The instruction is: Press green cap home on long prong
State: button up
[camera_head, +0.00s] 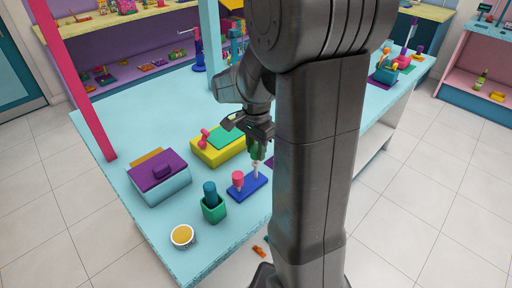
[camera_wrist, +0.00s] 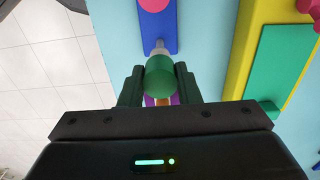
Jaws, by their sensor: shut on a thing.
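A green cap (camera_wrist: 160,76) is between the two dark green fingers of my gripper (camera_wrist: 160,88), which is shut on it. In the head view the cap (camera_head: 257,151) sits at the top of a pale grey prong (camera_head: 256,168) and in line with it. The prong also shows just beyond the cap in the wrist view (camera_wrist: 159,47). I cannot tell how far the cap is down on the prong. The prong stands on a blue base (camera_head: 252,187). A pink cap (camera_head: 238,178) is on the same base, to the left.
A yellow box (camera_head: 212,155) with a green panel is behind the base. A green cup (camera_head: 214,212) with a teal cylinder, a bowl (camera_head: 182,236) and a purple-lidded box (camera_head: 158,172) stand left. A pink post (camera_head: 78,85) rises at the table's left edge.

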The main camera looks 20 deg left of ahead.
jog(key=shift+f+b, duration=0.9)
jog(key=shift+f, duration=0.4)
jog(key=o, duration=1.1)
jog(key=shift+c, duration=0.2)
jog(key=shift+r, duration=0.1)
notch_tip(320, 180, up, 8)
jog(key=p, duration=0.6)
jog(key=shift+p, duration=0.35)
notch_tip(320, 180, down, 8)
jog(key=b, duration=0.6)
jog(key=shift+b, duration=0.35)
